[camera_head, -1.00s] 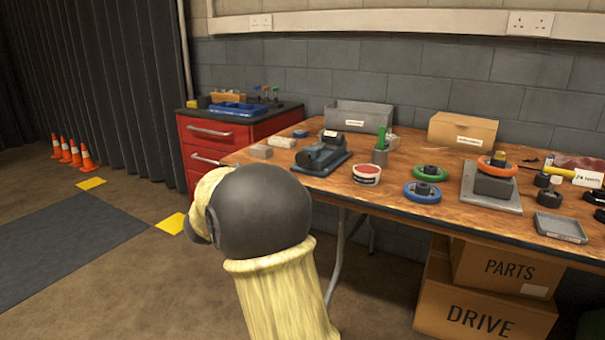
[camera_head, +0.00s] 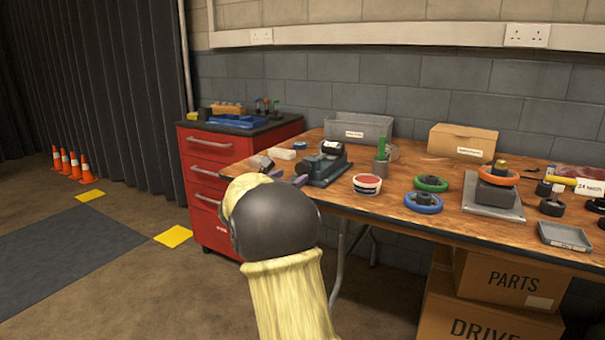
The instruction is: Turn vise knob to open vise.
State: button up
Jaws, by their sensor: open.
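The dark grey vise (camera_head: 325,166) sits on its base plate near the left end of the wooden workbench. A black cylinder with a white label (camera_head: 333,148) is at its back end. I cannot make out the vise knob or the gap between the jaws at this size. My arm, with a dark round joint and pale covering, fills the lower middle and hides most of my gripper.
On the workbench (camera_head: 440,166) a red-lidded tub (camera_head: 367,184), a green-handled tool in a holder (camera_head: 381,158), and blue (camera_head: 423,203) and green rings (camera_head: 431,183) lie right of the vise. A grey bin (camera_head: 357,128) stands behind. A red cabinet (camera_head: 205,180) adjoins left.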

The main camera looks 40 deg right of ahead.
aim_at(301, 170)
jog(key=b+x, duration=0.1)
jog(key=x, duration=0.6)
jog(key=shift+w+d, duration=0.2)
jog(key=shift+d, duration=0.1)
jog(key=shift+s, duration=0.1)
jog(key=shift+c, duration=0.4)
jog(key=c, duration=0.9)
jog(key=shift+d+n, duration=0.1)
jog(key=shift+n, duration=0.3)
